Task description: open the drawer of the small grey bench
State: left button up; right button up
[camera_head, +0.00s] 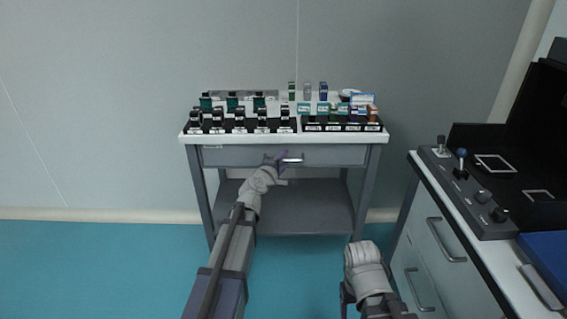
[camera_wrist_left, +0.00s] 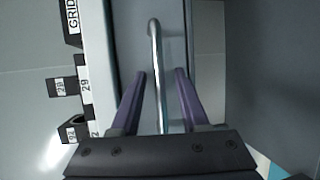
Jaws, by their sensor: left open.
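The small grey bench (camera_head: 190,157) stands against the wall in the head view, with a white top and a lower shelf. Its drawer (camera_head: 340,156) is flush with the frame, with a silver handle (camera_head: 292,160) at the middle of its front. My left gripper (camera_head: 278,160) is at the handle. In the left wrist view, the two purple fingers (camera_wrist_left: 160,74) are open, one on each side of the handle bar (camera_wrist_left: 155,50), with gaps between bar and fingers. My right arm shows at the lower right of the head view; its fingers cannot be made out.
Racks of small labelled holders (camera_head: 240,124) and several small boxes (camera_head: 358,99) fill the bench top. A white cabinet with handles (camera_head: 440,255) stands at the right, carrying a dark control panel (camera_head: 470,190). The teal floor before the bench is clear.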

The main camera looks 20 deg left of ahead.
pick_arm(q)
grip_shut()
dwell(0.3)
dwell(1.1)
